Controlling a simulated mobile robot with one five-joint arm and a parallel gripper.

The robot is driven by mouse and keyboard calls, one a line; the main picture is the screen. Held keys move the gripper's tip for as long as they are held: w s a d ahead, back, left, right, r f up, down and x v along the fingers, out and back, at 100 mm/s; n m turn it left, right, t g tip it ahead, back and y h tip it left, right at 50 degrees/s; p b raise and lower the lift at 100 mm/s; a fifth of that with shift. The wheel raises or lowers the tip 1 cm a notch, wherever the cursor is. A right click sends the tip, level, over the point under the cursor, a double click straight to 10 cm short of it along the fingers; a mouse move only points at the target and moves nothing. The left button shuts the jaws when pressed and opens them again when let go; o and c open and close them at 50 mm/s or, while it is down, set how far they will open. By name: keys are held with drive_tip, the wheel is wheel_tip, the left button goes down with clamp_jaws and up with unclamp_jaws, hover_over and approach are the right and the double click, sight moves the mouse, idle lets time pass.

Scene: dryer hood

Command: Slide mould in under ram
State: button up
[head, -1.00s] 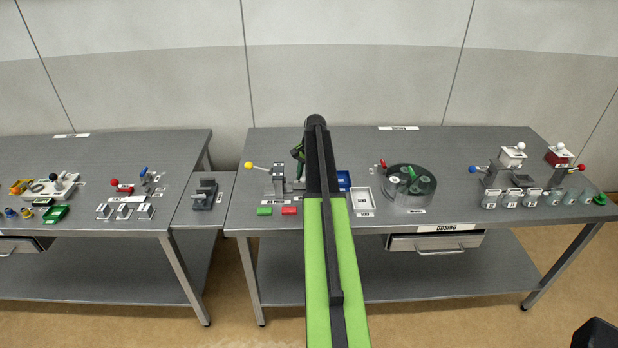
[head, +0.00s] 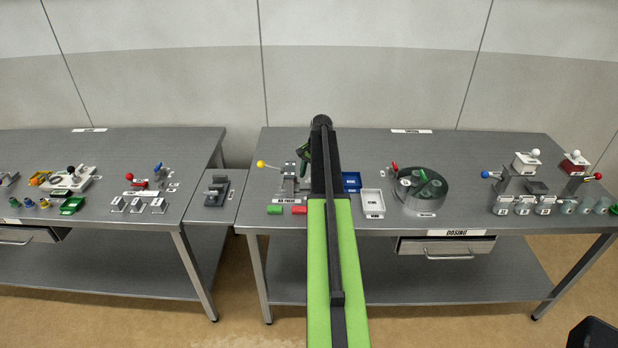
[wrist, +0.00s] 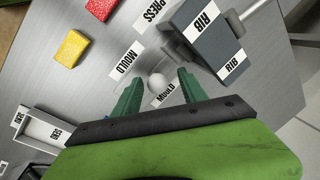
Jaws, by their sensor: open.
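In the wrist view my gripper (wrist: 160,76) is open, with its two green fingers apart. A pale ball knob (wrist: 157,83) shows between them, beside a label reading MOULD; it looks like the mould's knob, but the body under it is mostly hidden. I cannot tell whether the fingers touch it. The grey press (wrist: 205,43), with labels reading RIB, stands just right of the right finger. In the head view the press (head: 289,182) stands left of my arm, its yellow-knobbed lever out to the left. My arm hides the mould there.
Two small coloured blocks (wrist: 72,48) lie at upper left in the wrist view. A blue tray (head: 351,182) and a white tray (head: 372,203) lie right of my arm. A round turntable (head: 420,190) stands farther right. Bare bench lies behind the press.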

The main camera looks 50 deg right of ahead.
drive_tip(key=s+r+p, duration=0.3)
drive_tip(key=r+p, duration=1.3)
drive_tip(key=r, duration=0.1)
drive_tip(key=shift+s+d, duration=0.15)
